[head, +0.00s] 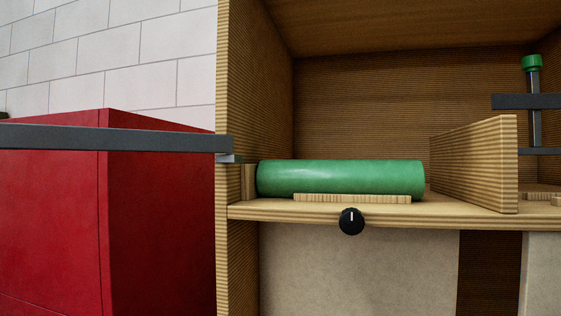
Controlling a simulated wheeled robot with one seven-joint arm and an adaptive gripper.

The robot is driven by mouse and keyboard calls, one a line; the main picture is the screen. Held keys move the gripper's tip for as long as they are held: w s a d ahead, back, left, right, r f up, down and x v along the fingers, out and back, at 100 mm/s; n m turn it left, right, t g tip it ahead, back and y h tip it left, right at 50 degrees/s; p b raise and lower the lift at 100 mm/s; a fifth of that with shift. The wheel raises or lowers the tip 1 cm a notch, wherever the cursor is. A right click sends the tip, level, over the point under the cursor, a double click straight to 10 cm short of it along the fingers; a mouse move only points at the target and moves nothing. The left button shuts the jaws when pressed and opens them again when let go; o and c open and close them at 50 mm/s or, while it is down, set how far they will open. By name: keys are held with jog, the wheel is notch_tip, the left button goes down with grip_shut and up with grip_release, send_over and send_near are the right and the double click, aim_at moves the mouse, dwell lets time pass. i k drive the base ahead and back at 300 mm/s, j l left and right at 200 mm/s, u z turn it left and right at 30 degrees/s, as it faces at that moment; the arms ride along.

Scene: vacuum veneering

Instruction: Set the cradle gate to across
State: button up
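A long dark grey bar (110,138), which looks like the cradle gate, runs from the left picture edge to the left post of a wooden shelf unit. Its right end meets a small light bracket (229,158) at that post. The bar points out to the left, clear of the shelf opening, and does not lie across it. A green cylinder (340,178) lies on its side in the bay, with a low wooden strip (352,198) in front of its lower edge. My gripper is not in view.
A black knob (351,222) with an upright white mark sits on the shelf's front edge. A wooden divider (475,165) stands right of the cylinder. Farther right is a dark post (534,115) with a green cap and a dark bar. A red cabinet (160,215) stands left.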

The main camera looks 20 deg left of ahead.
aim_at(13, 136)
jog(key=j+z, duration=0.1)
jog(key=j, duration=0.35)
jog(key=k+j+z, duration=0.15)
jog(key=j, duration=0.3)
jog(key=j+z, duration=0.1)
jog(key=j, duration=0.35)
jog(key=k+j+z, duration=0.15)
jog(key=j, duration=0.3)
jog(key=j+z, duration=0.1)
jog(key=j, duration=0.3)
jog(key=k+j+z, duration=0.15)
jog(key=j, duration=0.25)
jog(key=k+j+z, duration=0.1)
jog(key=j, duration=0.35)
jog(key=k+j+z, duration=0.1)
jog(key=j, duration=0.25)
jog(key=k, duration=0.1)
